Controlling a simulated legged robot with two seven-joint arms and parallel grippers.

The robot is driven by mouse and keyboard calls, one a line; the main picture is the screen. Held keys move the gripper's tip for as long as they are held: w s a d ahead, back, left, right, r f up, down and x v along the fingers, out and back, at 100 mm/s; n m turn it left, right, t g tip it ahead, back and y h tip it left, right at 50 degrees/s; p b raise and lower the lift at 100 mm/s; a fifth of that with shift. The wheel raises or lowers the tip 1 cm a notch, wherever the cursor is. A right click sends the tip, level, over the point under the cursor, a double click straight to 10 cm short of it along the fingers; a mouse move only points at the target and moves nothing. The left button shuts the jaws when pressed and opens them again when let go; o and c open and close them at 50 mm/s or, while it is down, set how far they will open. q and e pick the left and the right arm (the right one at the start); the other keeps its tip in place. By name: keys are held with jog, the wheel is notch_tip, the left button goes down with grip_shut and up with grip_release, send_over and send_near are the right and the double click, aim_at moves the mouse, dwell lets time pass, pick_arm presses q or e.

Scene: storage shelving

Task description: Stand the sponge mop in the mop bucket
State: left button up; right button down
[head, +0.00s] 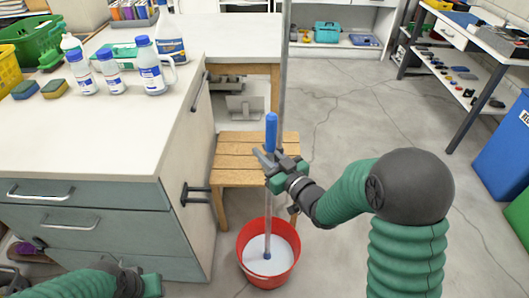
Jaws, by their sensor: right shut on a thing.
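The sponge mop (268,228) has a blue top grip and a grey pole. It is upright or nearly so, and its lower end with a blue joint is inside the red mop bucket (244,262) on the floor. The pale area around the joint fills much of the bucket; I cannot tell sponge head from bucket contents, or whether the mop touches the bottom. My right gripper (272,168) is shut on the pole just below the blue grip. My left gripper (152,285) is low at the left by the drawers, partly cut off; its jaws are unclear.
A wooden stool (240,150) stands close behind the mop. A counter with drawers (90,215) fills the left, with several bottles (150,68) and sponges (54,89) on top. A blue bin (505,150) stands at right. Open floor (340,110) lies behind my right arm.

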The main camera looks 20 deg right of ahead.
jog(key=shift+f+b, duration=0.5)
jog(key=shift+f, duration=0.05)
dwell(0.4)
jog(key=c, duration=1.2)
grip_release()
